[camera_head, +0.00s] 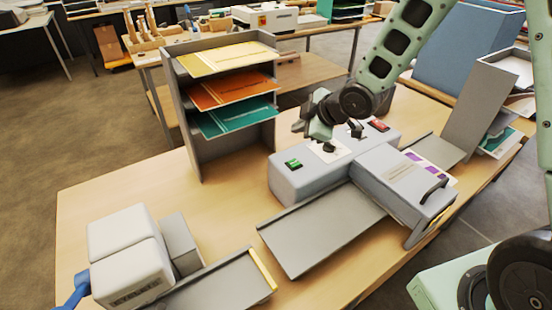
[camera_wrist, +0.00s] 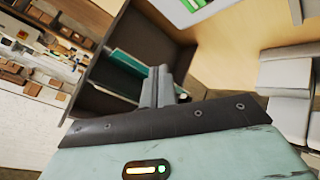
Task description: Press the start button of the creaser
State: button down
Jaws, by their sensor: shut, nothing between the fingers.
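The grey machine with a green button, which I take to be the creaser (camera_head: 310,178), stands mid-table; its label is too small to read. The green button (camera_head: 293,164) is on its top at the left end; a red button (camera_head: 378,125) is at the right end, with a dark dial (camera_head: 329,147) between. My gripper (camera_head: 299,126) is above the machine, behind and above the green button, apart from it. In the wrist view its fingers (camera_wrist: 160,86) are together and empty. A green patch, likely the button (camera_wrist: 194,5), shows at the top edge.
A grey rack (camera_head: 190,130) with yellow, orange and teal trays stands close behind the machine's left end. A grey feed tray (camera_head: 320,230) reaches forward. A white machine (camera_head: 130,255) stands at front left. Bare wood (camera_head: 215,215) lies between.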

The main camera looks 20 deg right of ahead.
aim_at(297, 164)
jog(key=shift+f, duration=0.1)
dwell(0.3)
notch_tip(297, 164, down, 9)
jog(key=b, duration=0.7)
jog(key=shift+r, duration=0.2)
jog(key=shift+f+b, duration=0.1)
jog(key=shift+b, duration=0.3)
dwell(1.2)
jog(key=shift+f+b, duration=0.3)
jog(key=shift+b, duration=0.05)
